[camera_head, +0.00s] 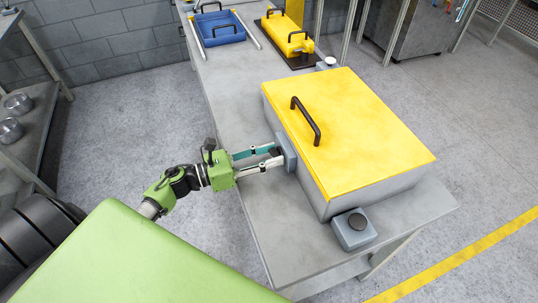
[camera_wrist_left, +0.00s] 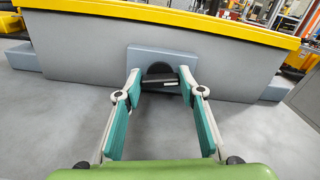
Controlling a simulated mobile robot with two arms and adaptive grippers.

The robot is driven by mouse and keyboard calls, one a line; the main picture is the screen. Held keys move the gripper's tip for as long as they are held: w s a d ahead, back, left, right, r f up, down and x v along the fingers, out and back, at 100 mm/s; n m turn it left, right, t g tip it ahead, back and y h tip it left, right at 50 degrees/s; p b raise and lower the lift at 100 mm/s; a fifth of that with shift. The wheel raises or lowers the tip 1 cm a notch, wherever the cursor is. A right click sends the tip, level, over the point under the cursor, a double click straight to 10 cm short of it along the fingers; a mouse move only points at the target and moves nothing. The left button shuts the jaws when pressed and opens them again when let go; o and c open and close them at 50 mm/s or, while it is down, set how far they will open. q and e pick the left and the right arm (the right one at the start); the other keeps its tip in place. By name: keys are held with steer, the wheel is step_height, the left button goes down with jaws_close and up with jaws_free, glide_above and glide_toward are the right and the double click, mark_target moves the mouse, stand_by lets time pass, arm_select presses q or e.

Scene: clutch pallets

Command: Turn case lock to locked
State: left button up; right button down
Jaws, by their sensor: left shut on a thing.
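The case has a grey body (camera_head: 375,193) and a yellow lid (camera_head: 370,125) with a black handle (camera_head: 306,120). The lid is down. The case lock is a blue-grey plate (camera_head: 287,152) on the side facing my left arm, with a dark knob (camera_wrist_left: 160,70) in its middle in the left wrist view. My left gripper (camera_head: 275,156) reaches the plate, its fingers on either side of the knob and shut on it; the fingertips also show in the wrist view (camera_wrist_left: 160,82). A dark bar lies level across the knob's front. My right gripper is not in view.
The case stands on a grey table (camera_head: 232,92). A grey block with a dark round top (camera_head: 353,230) sits at the case's near corner. A blue tray (camera_head: 217,28) and a smaller yellow case (camera_head: 288,35) lie at the table's far end.

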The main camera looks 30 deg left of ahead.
arm_select(q)
steer(key=n, duration=0.3)
steer(key=shift+n, duration=0.4)
steer(key=n, duration=0.3)
steer(key=shift+a+p, duration=0.1)
steer(key=shift+p, duration=0.25)
steer(key=n+p, duration=0.1)
steer(key=n, duration=0.4)
steer(key=shift+w+n, duration=0.1)
steer(key=shift+n, duration=0.3)
steer(key=shift+f+n+p, duration=0.15)
steer(key=shift+n+p, duration=0.35)
steer(key=shift+n, duration=0.9)
steer(key=o, duration=1.1)
steer(key=shift+s+a+f, duration=0.1)
steer(key=shift+s+f, duration=0.1)
